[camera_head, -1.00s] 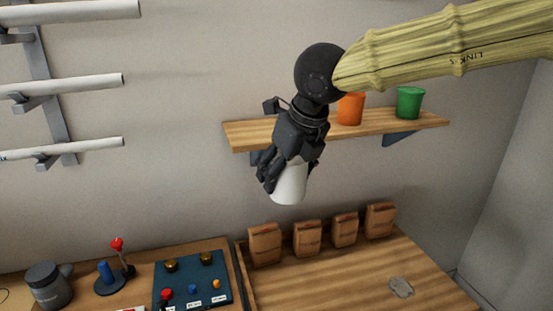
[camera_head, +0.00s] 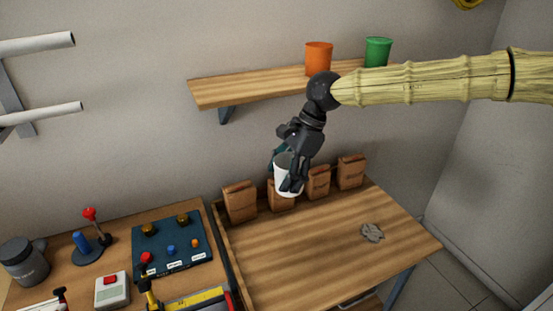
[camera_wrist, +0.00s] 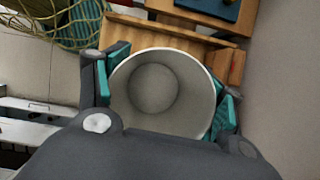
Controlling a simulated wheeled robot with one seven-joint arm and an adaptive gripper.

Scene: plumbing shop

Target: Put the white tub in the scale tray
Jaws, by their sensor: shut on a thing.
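The white tub (camera_head: 283,185) is in my gripper (camera_head: 290,168), in front of the brown bags at the back of the wooden bench in the head view. In the wrist view the tub (camera_wrist: 178,122) is seen from above, open and empty, between the teal finger pads of my gripper (camera_wrist: 170,92). The gripper is shut on it. The tub appears to be held above the bench, a little tilted. I cannot make out a scale tray in either view.
Several brown bags (camera_head: 240,202) line the back of the bench (camera_head: 300,255). A grey crumpled lump (camera_head: 372,232) lies at its right; the middle is clear. A shelf above (camera_head: 250,87) holds an orange cup (camera_head: 318,58) and green cup (camera_head: 377,52). A control panel (camera_head: 170,245) is left.

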